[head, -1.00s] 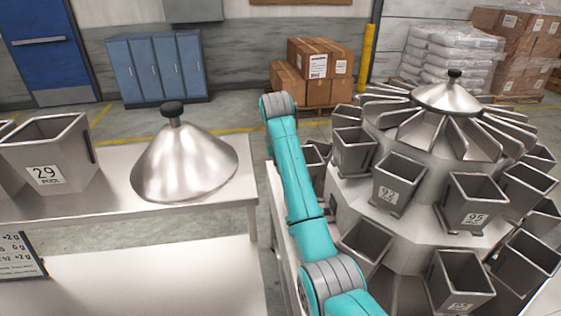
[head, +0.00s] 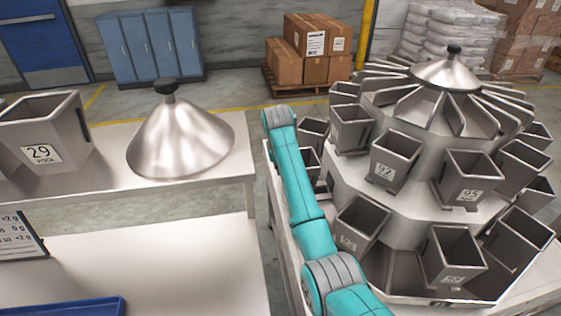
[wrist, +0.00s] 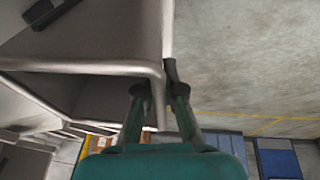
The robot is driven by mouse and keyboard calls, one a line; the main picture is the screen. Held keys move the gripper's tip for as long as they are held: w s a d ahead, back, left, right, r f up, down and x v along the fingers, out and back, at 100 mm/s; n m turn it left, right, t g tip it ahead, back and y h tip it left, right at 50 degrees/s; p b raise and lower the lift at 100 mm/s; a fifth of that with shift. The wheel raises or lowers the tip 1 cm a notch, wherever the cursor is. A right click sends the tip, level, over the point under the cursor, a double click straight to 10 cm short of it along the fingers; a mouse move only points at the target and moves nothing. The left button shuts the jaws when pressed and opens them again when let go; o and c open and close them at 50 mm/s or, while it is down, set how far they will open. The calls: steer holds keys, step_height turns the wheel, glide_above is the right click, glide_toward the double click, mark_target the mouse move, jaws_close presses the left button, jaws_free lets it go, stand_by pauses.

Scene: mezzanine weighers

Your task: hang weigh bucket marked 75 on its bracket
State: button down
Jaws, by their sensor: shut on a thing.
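My gripper (wrist: 158,92) shows in the wrist view, with its two fingers closed on either side of the metal wall of a weigh bucket (wrist: 85,68). This grey bucket fills the upper left of that view, and no number shows on it. In the head view my arm reaches along the left side of the weigher, and my gripper and the held bucket cannot be made out there. The round weigher (head: 415,215) carries two tiers of hung buckets. One is marked 92 (head: 394,160), and another appears to read 95 (head: 470,178). I cannot make out a 75 or its bracket.
A steel table (head: 205,195) at the left carries a bucket marked 29 (head: 70,125) and a metal cone (head: 180,140). A blue tray (head: 70,306) and a readout sign (head: 20,232) are at lower left. Boxes (head: 310,50) stand behind on a pallet. Floor shows between table and weigher.

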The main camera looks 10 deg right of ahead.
steer(key=d, duration=0.4)
steer(key=shift+d+r, duration=0.2)
steer(key=shift+s+x, duration=0.1)
steer(key=shift+x, duration=0.5)
steer(key=shift+s+x, duration=0.15)
steer(key=shift+x, duration=0.45)
steer(key=shift+f, duration=0.55)
steer(key=c, duration=1.2)
jaws_free()
steer(key=shift+f, duration=0.1)
steer(key=v, duration=1.2)
steer(key=shift+a, duration=0.1)
